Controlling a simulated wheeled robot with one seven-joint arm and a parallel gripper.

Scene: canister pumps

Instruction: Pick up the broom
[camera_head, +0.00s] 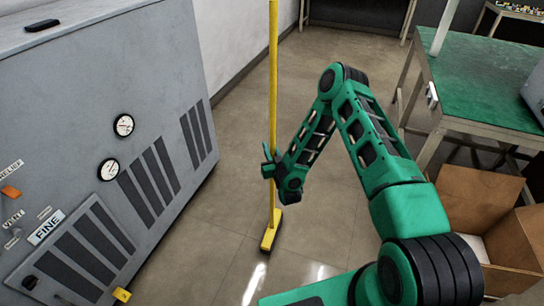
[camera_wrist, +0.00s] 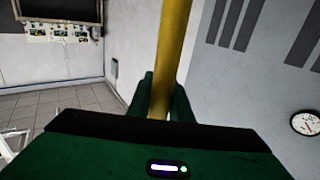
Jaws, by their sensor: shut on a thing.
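The broom is a tall yellow pole (camera_head: 272,95) with a yellow head (camera_head: 269,238) at its lower end, standing nearly upright. In the head view it is left of centre, and its top runs out of the frame. My gripper (camera_head: 269,163) is shut around the lower half of the pole. In the wrist view the yellow pole (camera_wrist: 172,60) rises between the green fingers (camera_wrist: 163,98). The head is close to the tiled floor; I cannot tell whether it touches.
A large grey machine (camera_head: 85,110) with dials and vents stands at left. A green-topped table (camera_head: 480,85) stands at right, with an open cardboard box (camera_head: 480,195) below its near side. The tiled floor (camera_head: 335,215) between them is mostly clear.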

